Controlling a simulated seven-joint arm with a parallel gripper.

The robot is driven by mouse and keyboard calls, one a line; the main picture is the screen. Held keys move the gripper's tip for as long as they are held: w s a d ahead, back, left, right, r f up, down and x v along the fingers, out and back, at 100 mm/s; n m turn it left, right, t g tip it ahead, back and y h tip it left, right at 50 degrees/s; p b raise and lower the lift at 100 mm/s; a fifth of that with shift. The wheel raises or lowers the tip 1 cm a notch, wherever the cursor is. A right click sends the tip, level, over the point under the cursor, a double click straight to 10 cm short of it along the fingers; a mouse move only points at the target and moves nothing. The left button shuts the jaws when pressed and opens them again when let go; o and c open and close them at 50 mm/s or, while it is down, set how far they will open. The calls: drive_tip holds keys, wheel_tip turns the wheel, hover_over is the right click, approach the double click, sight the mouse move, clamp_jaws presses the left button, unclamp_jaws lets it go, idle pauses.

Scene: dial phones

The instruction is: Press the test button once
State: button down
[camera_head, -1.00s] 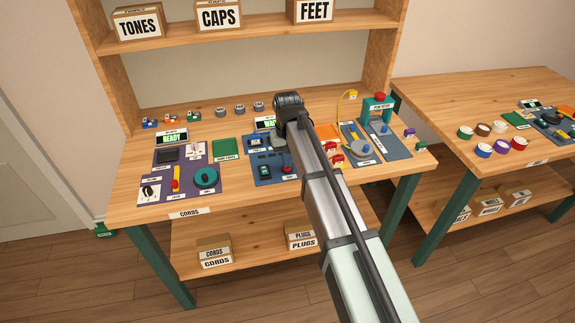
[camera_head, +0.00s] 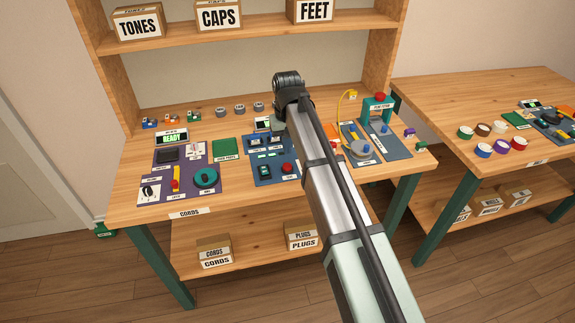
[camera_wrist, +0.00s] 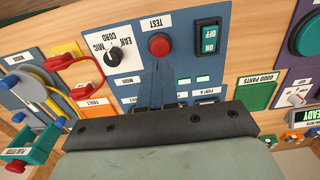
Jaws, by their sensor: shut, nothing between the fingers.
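The test button is a round red button (camera_wrist: 159,45) under the TEST label on a blue panel (camera_wrist: 130,65) in the wrist view. The same red button shows in the head view (camera_head: 287,167), uncovered at the panel's lower right. My gripper (camera_wrist: 160,64) is shut and empty in the wrist view. Its dark fingers point at the button, and their tips appear just short of its lower edge in the picture. I cannot tell the height gap. In the head view my arm crosses the bench and the fingers cannot be made out.
A green GOOD PARTS mat (camera_wrist: 259,92) lies to one side. Yellow and red parts (camera_wrist: 38,85) stand on the other. A screen (camera_head: 171,139) reads READY.

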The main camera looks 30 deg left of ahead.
wheel_tip(320, 180, up, 7)
idle(0.7)
idle(0.5)
drive_tip(key=s+d+f+m+g, duration=0.15)
drive_tip(key=d+f+m, duration=0.35)
drive_tip(key=d+f, duration=0.95)
drive_tip(key=s+d+f+m+g, duration=0.1)
drive_tip(key=s+d+f+m, duration=0.3)
drive_tip(key=d+f, duration=1.05)
drive_tip(key=s+d+f+g, duration=0.1)
drive_tip(key=s+d+f, duration=0.3)
drive_tip(key=d+f, duration=0.4)
drive_tip(key=s+d+f+g, duration=0.1)
drive_tip(key=s+d+f, duration=0.2)
drive_tip(key=d+f, duration=0.55)
drive_tip(key=s+d+f, duration=0.3)
drive_tip(key=s+f, duration=0.1)
drive_tip(key=s, duration=0.3)
drive_tip(key=s+d+f+g, duration=0.1)
drive_tip(key=s+d+f, duration=0.2)
drive_tip(key=s, duration=0.4)
drive_tip(key=s+d+f+g, duration=0.1)
drive_tip(key=s+d+f, duration=0.3)
drive_tip(key=s, duration=0.2)
drive_tip(key=shift+s+f, duration=0.3)
drive_tip(key=shift+s, duration=0.1)
